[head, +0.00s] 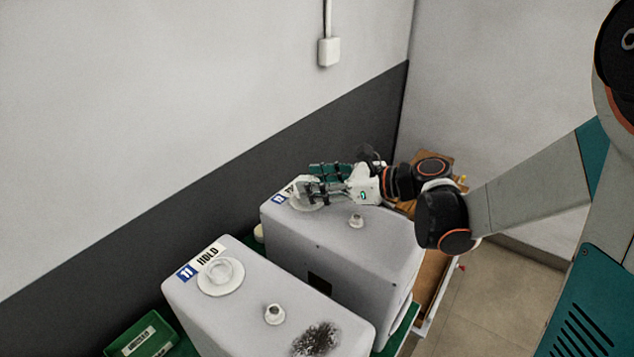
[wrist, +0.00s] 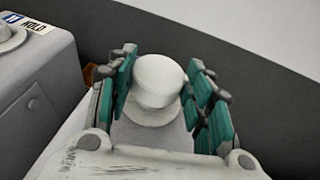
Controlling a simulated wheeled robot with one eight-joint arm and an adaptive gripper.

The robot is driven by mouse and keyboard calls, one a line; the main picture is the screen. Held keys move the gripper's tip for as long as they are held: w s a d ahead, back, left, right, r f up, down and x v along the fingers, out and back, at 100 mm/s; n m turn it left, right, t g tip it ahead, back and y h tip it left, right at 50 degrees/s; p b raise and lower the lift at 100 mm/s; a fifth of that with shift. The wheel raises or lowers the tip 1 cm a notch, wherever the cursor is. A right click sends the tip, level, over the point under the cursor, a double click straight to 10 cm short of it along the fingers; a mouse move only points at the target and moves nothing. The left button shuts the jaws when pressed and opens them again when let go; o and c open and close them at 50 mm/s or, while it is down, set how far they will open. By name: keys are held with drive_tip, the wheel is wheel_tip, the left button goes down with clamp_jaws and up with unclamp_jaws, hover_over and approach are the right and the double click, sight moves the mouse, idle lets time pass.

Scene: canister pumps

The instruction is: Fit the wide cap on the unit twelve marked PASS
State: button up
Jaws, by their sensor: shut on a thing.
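The far grey unit (head: 345,245) carries a blue number label (head: 280,197), mostly hidden by my gripper, so its number and word cannot be read. My gripper (head: 312,189) is over this unit's wide port (head: 305,204). In the wrist view, my gripper (wrist: 163,95) has its teal fingers on both sides of a white round cap (wrist: 157,78), shut on it. A pale round base (wrist: 152,112) shows just under the cap; whether the cap is seated or just above is unclear. The near unit (head: 250,310) is labelled 11 HOLD (head: 202,261), with its wide port (head: 220,277) showing.
A small narrow port (head: 356,221) stands on the far unit, and another (head: 275,314) on the near one, beside a dark smudge (head: 316,338). A green bin (head: 145,338) sits at lower left. The wall rises close behind the units. Open floor (head: 500,290) lies to the right.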

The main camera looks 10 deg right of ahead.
drive_tip(key=shift+f+b, duration=0.9)
drive_tip(key=shift+f, duration=0.05)
idle(0.5)
drive_tip(key=o, duration=0.8)
drive_tip(key=shift+o, duration=0.7)
drive_tip(key=shift+o, duration=1.4)
drive_tip(key=shift+r, duration=0.1)
drive_tip(key=shift+r+p, duration=3.35)
drive_tip(key=shift+r, duration=1.15)
